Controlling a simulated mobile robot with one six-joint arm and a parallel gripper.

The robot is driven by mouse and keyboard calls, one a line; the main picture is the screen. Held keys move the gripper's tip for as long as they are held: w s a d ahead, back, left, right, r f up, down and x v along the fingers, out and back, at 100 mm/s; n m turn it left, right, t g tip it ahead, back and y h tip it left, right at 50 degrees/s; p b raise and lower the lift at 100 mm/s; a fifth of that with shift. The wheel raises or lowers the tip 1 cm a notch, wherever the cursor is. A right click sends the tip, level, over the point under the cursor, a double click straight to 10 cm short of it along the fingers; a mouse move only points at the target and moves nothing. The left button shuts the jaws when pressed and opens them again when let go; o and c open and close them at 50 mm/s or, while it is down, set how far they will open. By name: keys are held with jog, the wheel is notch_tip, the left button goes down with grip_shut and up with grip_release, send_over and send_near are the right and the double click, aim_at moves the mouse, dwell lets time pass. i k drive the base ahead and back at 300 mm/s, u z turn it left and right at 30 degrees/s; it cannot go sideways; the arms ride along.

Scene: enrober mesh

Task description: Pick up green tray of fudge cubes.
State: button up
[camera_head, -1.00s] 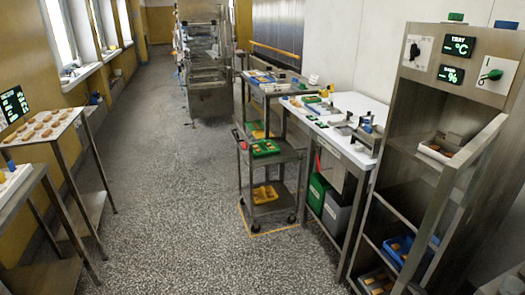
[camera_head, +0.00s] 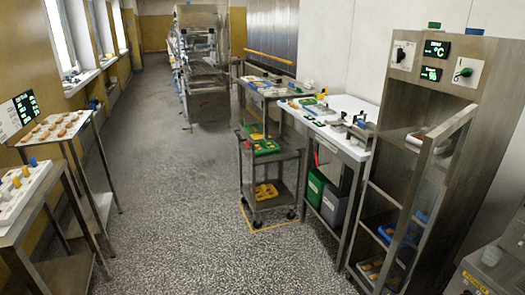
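The contents of these trays are too small to tell for certain. My gripper is not in the picture.
The steel cart (camera_head: 271,185) stands on a yellow floor outline, with a yellow tray (camera_head: 264,192) below. A worktable (camera_head: 345,150) and a tall steel cabinet (camera_head: 436,90) stand right. Tables (camera_head: 66,140) line the left. The speckled floor (camera_head: 180,200) between is clear.

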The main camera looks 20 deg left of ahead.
aim_at(264, 147)
jog(key=u, duration=4.55)
jog(key=i, duration=0.1)
jog(key=z, duration=3.3)
jog(key=i, duration=2.75)
jog(key=u, duration=0.1)
